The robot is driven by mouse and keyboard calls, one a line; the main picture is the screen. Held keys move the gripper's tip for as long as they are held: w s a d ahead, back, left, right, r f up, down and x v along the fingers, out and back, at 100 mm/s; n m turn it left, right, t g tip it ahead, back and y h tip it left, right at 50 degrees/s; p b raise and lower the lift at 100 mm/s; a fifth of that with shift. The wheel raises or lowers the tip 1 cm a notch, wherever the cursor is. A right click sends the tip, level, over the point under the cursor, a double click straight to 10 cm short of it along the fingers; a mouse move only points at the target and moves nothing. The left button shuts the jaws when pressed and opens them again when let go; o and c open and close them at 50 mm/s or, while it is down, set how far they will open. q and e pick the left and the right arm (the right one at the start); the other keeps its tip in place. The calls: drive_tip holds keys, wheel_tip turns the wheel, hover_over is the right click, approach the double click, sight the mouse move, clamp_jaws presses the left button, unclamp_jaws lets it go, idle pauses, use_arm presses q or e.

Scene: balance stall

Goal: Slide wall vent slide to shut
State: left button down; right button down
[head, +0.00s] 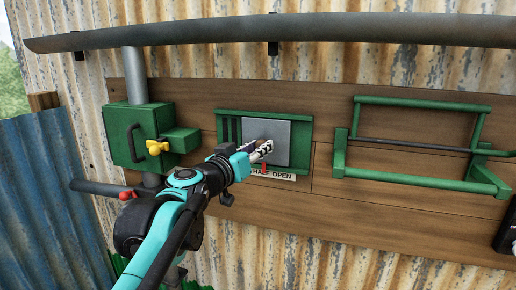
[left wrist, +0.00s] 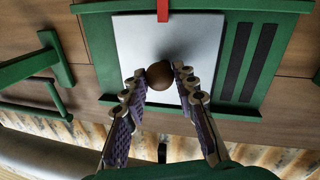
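The wall vent has a green frame (head: 224,115) on a plank wall. Its grey slide plate (head: 279,132) covers the middle and right, leaving dark slots (head: 233,130) bare at the left. A red pointer (head: 264,168) sits above a label reading "HALF OPEN" (head: 274,175). My left gripper (head: 262,151) is at the plate. In the left wrist view, which is upside down, a round brown knob (left wrist: 160,75) lies between the two fingertips (left wrist: 160,70). The fingers appear to touch it on both sides. My right gripper is not in view.
A green box (head: 124,133) with a yellow knob (head: 157,147) is left of the vent, above my left forearm. A green rail frame (head: 420,180) stands out from the wall at right. A dark gutter (head: 270,35) runs overhead.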

use_arm(q)
drive_tip(key=a, duration=0.2)
drive_tip(key=w+a, duration=0.1)
drive_tip(key=a, duration=0.1)
drive_tip(key=w+a, duration=0.1)
drive_tip(key=a, duration=0.2)
drive_tip(key=shift+w+r, duration=0.1)
drive_tip(key=shift+w, duration=0.05)
drive_tip(key=c, duration=1.2)
unclamp_jaws()
drive_tip(key=shift+a, duration=0.25)
drive_tip(key=shift+w+a, duration=0.1)
approach(242, 138)
drive_tip(key=v, duration=0.4)
drive_tip(key=a+v, duration=0.1)
drive_tip(key=v, duration=0.2)
drive_tip(key=shift+w, duration=0.25)
drive_tip(key=shift+d, duration=0.1)
